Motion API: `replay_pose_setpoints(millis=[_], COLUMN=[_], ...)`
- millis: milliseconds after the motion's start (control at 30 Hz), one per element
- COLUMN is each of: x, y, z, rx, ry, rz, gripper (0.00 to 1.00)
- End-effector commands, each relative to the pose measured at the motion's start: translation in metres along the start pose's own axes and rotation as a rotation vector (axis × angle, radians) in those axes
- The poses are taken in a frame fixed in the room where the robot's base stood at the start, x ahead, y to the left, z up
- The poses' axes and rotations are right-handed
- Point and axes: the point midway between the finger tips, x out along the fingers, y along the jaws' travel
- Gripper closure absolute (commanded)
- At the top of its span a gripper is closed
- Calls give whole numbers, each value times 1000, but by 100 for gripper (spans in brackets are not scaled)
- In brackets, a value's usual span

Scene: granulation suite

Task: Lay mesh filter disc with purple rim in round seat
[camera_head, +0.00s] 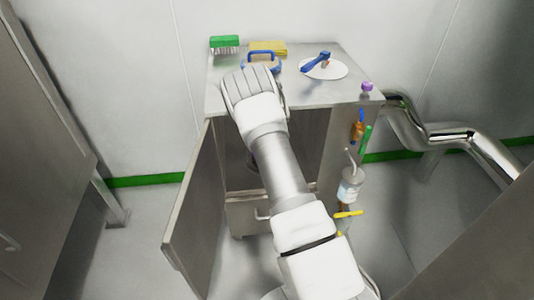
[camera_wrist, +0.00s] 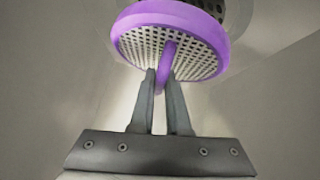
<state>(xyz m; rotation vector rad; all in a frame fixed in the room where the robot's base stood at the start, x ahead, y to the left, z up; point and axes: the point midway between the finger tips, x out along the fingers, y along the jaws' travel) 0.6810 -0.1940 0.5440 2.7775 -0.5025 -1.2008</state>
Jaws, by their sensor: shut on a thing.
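The mesh filter disc with purple rim (camera_wrist: 170,40) shows in the wrist view, its pale perforated face and purple handle turned towards me. My gripper (camera_wrist: 163,80) is shut on the purple handle, and the disc sits tilted beyond the fingertips. A round grey part with a dark, perforated-looking inside (camera_wrist: 238,14) shows partly behind the disc's upper right; it may be the round seat, but the disc hides most of it. Whether the disc touches it I cannot tell. In the head view my arm hides the gripper and the disc.
In the head view a steel cabinet top (camera_head: 300,92) holds a green brush (camera_head: 225,42), a yellow block (camera_head: 268,47), a blue-rimmed item (camera_head: 262,62) and a white plate (camera_head: 335,70) with a blue tool. The cabinet door (camera_head: 195,205) stands open. A bottle (camera_head: 349,187) hangs right.

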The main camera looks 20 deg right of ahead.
Motion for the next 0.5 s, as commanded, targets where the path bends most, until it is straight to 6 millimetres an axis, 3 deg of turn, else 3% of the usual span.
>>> replay_pose_setpoints(millis=[167,367,500], x=[9,34,40], y=[-2,-10,-11], z=[9,34,33], rx=[1,1,1], ry=[2,3,5], rz=[0,0,0], gripper=[100,100,100])
